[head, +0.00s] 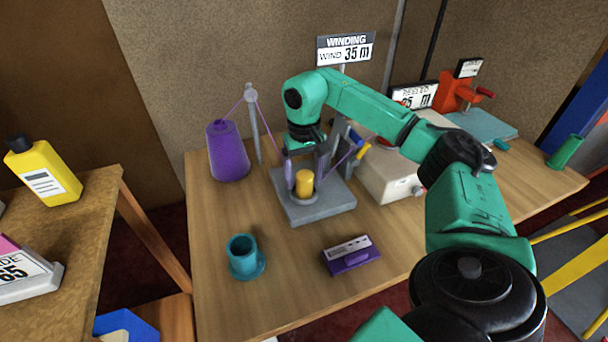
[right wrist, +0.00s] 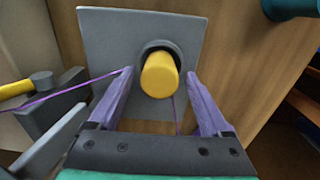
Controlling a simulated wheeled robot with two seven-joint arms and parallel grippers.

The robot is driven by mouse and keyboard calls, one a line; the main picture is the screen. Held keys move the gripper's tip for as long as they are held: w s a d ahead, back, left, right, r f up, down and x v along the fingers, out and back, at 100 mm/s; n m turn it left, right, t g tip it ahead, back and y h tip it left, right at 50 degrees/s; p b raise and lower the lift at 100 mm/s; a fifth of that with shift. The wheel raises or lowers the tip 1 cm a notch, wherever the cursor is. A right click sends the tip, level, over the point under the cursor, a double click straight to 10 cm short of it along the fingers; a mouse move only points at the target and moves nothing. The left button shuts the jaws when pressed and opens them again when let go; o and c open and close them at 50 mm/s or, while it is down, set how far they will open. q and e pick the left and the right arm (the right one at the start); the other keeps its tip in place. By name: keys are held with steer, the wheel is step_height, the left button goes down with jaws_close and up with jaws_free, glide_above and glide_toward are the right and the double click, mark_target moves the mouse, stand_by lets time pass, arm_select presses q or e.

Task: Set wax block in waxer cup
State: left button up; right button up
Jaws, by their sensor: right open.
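The yellow wax block (head: 304,183) stands upright on the grey base plate (head: 330,206) of the winding device. In the right wrist view the wax block (right wrist: 160,76) has its far end in a dark round ring, which looks like the waxer cup (right wrist: 155,45). How deep it sits is hard to tell. My right gripper (right wrist: 160,92) is open, with one purple-tinted finger on each side of the block and a gap on both sides. My left gripper is not in view.
A purple yarn cone (head: 228,152) stands left of the plate, its thread running over a grey post (head: 253,125). A teal cup-like holder (head: 243,257) and a purple labelled box (head: 348,255) stand in front. A cream machine (head: 390,178) is to the right.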

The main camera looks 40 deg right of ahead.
mark_target(303, 173)
step_height(303, 173, up, 9)
steer(key=shift+w+f+p, duration=0.1)
steer(key=shift+f+p, duration=0.1)
steer(key=shift+p, duration=0.25)
step_height(303, 173, up, 4)
steer(key=shift+f+p, duration=0.1)
steer(key=shift+p, duration=0.9)
steer(key=shift+f, duration=0.1)
